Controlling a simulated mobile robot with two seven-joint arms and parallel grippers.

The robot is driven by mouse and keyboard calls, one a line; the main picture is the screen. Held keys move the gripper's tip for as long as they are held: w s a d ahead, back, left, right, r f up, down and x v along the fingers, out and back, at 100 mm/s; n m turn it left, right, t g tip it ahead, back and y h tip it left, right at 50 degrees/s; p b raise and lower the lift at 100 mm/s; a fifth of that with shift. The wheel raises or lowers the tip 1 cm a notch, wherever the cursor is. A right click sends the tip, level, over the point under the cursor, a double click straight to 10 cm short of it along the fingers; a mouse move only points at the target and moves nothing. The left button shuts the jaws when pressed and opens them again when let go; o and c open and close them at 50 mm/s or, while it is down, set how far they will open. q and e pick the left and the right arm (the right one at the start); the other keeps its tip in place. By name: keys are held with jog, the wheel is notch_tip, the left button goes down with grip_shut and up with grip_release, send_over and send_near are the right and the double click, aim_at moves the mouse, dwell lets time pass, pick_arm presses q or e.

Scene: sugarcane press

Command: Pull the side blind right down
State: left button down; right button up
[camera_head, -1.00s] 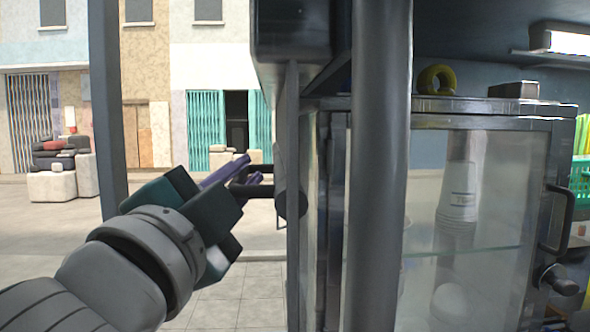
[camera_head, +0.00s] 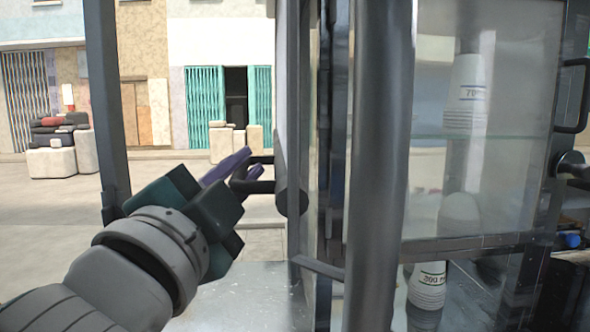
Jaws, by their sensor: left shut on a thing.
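The side blind (camera_head: 282,95) shows almost edge-on as a narrow grey strip left of the thick post. Its dark bottom bar (camera_head: 291,203) hangs at about mid-picture, and a black handle (camera_head: 262,187) sticks out from it to the left. My left gripper (camera_head: 242,172), with purple fingers, is shut on this handle from the left. The fingers partly cover the handle. The bar hangs above a grey counter surface (camera_head: 250,285). My right gripper is not in view.
A thick grey post (camera_head: 380,180) stands just right of the blind. Behind it is a glass cabinet (camera_head: 545,150) with stacked cups (camera_head: 466,95). A thinner post (camera_head: 107,100) stands at the left. Open pavement and buildings lie beyond.

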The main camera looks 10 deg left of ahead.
pick_arm(q)
jog(key=shift+f, duration=0.4)
jog(key=c, duration=1.2)
grip_release()
jog(key=shift+c, duration=0.2)
jog(key=o, duration=0.4)
jog(key=shift+r, duration=0.15)
jog(key=shift+c, duration=0.2)
jog(key=b+v, duration=0.3)
jog(key=v, duration=0.7)
jog(key=shift+r, duration=0.15)
